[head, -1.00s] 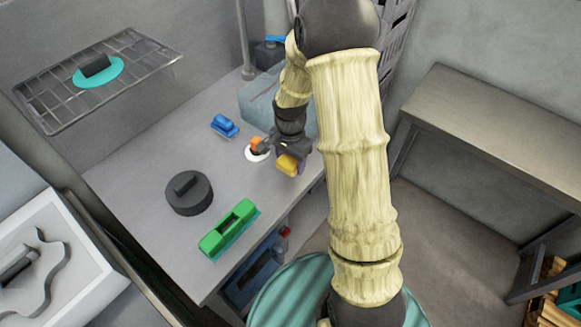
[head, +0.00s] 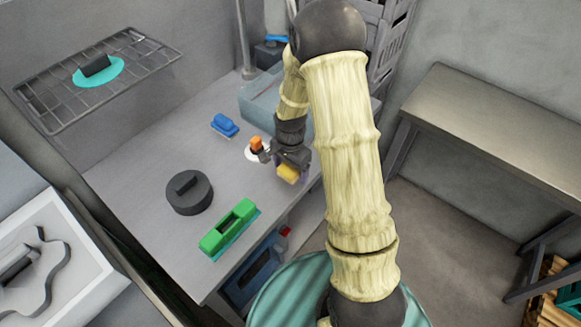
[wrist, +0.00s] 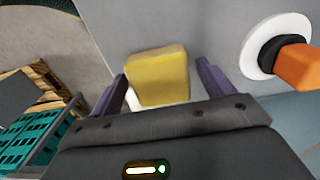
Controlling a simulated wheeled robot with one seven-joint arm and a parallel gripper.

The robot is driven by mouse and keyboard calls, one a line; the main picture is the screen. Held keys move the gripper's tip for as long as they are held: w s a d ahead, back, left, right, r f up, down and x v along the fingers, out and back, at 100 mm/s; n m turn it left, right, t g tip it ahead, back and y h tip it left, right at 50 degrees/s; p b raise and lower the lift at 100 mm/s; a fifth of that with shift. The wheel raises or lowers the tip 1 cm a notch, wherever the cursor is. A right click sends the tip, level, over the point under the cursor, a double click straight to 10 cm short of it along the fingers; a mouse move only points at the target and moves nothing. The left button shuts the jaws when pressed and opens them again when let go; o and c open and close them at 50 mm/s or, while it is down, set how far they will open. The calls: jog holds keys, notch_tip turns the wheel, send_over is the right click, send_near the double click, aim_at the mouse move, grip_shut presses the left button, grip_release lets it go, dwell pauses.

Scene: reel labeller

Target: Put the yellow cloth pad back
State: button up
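The yellow cloth pad (head: 288,173) lies on the grey counter near its right edge, beside the orange-topped item. In the wrist view the yellow pad (wrist: 158,78) shows between my two purple fingers, with a gap on each side. A bit of white (wrist: 133,101) shows at its lower left edge. My gripper (head: 290,160) is open just behind the pad in the head view, with nothing held. Its fingertips also show in the wrist view (wrist: 163,70).
An orange-topped item on a white disc (head: 256,146) stands close left of my gripper. A blue brush-like item (head: 225,125), a dark round block (head: 188,193) and a green holder (head: 229,229) are on the counter (head: 150,155). A wire rack (head: 50,105) hangs upper left.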

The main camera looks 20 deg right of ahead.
aim_at(291, 167)
jog(key=shift+r, duration=0.1)
notch_tip(291, 167, up, 12)
jog(key=shift+b, duration=0.4)
dwell(0.3)
jog(key=shift+r, duration=0.1)
dwell(0.3)
jog(key=s+r+n+t, duration=0.2)
jog(key=s+n, duration=0.8)
jog(key=s, duration=0.4)
jog(key=shift+s+r+n+t, duration=0.15)
jog(key=shift+r+n+t, duration=0.15)
jog(key=shift+r+n, duration=0.1)
